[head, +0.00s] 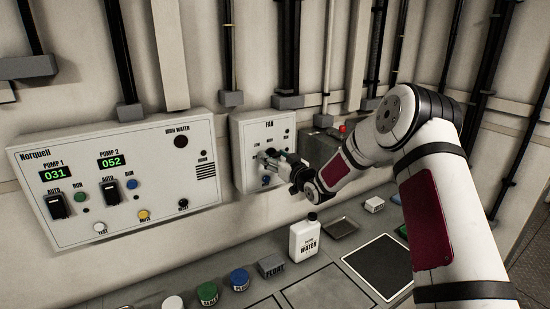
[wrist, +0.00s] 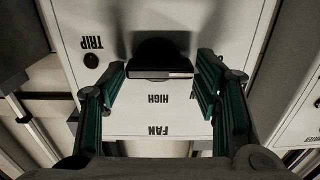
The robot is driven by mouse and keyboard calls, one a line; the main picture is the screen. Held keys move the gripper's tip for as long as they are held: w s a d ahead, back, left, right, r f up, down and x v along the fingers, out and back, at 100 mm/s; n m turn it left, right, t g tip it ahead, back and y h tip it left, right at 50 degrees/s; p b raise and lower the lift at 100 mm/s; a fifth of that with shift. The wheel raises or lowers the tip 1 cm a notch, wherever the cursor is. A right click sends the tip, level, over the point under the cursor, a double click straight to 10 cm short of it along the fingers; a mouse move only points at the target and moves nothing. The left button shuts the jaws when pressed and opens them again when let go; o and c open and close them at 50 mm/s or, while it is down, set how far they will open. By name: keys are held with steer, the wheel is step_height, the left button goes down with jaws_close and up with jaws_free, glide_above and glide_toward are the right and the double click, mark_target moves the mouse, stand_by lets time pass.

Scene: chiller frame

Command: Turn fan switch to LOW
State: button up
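The fan box (head: 240,130) is a pale panel on the wall, with FAN lettering and small labels. Its black switch knob (wrist: 160,59) shows in the wrist view, with a wide bar handle lying across the picture. The HIGH and FAN labels appear upside down below it. I cannot tell which setting the knob points to. My gripper (head: 268,157) is at the box front and hides most of the knob in the head view. In the wrist view my gripper (wrist: 160,70) is open, one finger on each side of the knob, with small gaps visible.
A pump panel (head: 130,185) with displays, switches and buttons is left of the fan box. Below, a white water bottle (head: 304,238), a grey block (head: 271,266) and coloured caps (head: 239,279) stand on the counter. A grey box (head: 318,146) is right of the fan box.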

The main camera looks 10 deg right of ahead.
steer(key=c, duration=0.6)
steer(key=shift+o, duration=0.2)
steer(key=shift+m, duration=0.3)
steer(key=m+b, duration=0.1)
steer(key=m, duration=0.2)
steer(key=shift+d, duration=0.15)
steer(key=m, duration=0.5)
steer(key=shift+w+d, duration=0.1)
steer(key=shift+b, duration=0.3)
steer(key=o, duration=1.2)
steer(key=shift+c, duration=0.2)
